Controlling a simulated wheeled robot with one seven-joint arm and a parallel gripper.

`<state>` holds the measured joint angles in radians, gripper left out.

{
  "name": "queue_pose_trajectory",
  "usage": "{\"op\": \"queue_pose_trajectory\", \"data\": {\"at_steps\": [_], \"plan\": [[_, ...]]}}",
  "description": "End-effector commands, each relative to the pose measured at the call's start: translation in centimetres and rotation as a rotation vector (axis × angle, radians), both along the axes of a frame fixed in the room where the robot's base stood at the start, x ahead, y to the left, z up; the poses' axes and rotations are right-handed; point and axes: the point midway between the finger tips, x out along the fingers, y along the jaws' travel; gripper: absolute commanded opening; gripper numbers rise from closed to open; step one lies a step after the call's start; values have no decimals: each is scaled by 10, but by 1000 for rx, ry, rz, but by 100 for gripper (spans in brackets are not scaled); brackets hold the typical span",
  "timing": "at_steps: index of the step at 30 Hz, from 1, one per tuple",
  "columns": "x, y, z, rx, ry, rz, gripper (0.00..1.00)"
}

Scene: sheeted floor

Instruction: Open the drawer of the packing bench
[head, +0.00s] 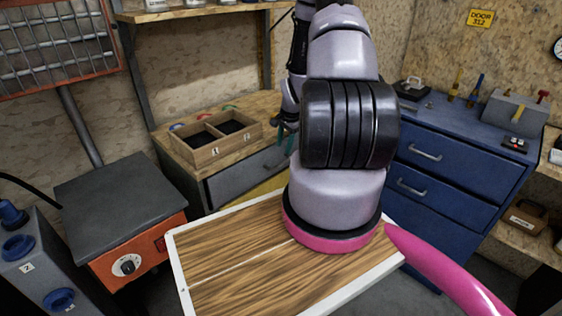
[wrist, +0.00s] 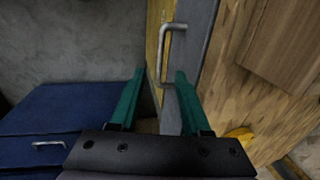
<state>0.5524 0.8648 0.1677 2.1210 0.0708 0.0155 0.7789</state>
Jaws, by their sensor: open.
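The packing bench (head: 262,107) has a wooden top and a grey drawer front (head: 232,187), which looks shut. The drawer front also shows in the wrist view (wrist: 202,25), with a pale bar handle (wrist: 163,50) on it. My gripper (head: 286,134) is at the right part of the drawer front, partly hidden by my arm. In the wrist view, my gripper (wrist: 159,72) has its teal fingers apart, with the handle ahead between the fingertips, closer to the right finger. Nothing is held. I cannot tell whether a finger touches the handle.
A wooden two-compartment box (head: 214,138) sits on the bench top. A blue drawer cabinet (head: 456,165) with tools on top stands at the right; it also shows in the wrist view (wrist: 75,112). An orange unit with a dark top (head: 120,200) stands at the left.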

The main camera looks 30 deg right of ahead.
Motion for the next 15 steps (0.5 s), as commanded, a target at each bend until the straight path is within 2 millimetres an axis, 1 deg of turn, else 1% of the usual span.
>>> {"op": "queue_pose_trajectory", "data": {"at_steps": [1, 3, 9, 12, 15], "plan": [[1, 1, -10, 2, 4, 1, 47], [3, 2, -24, 2, 4, 1, 47], [11, 4, -60, 1, 2, 1, 47], [14, 5, -73, 0, 1, 2, 47], [16, 5, -81, 1, 1, 1, 47]]}}
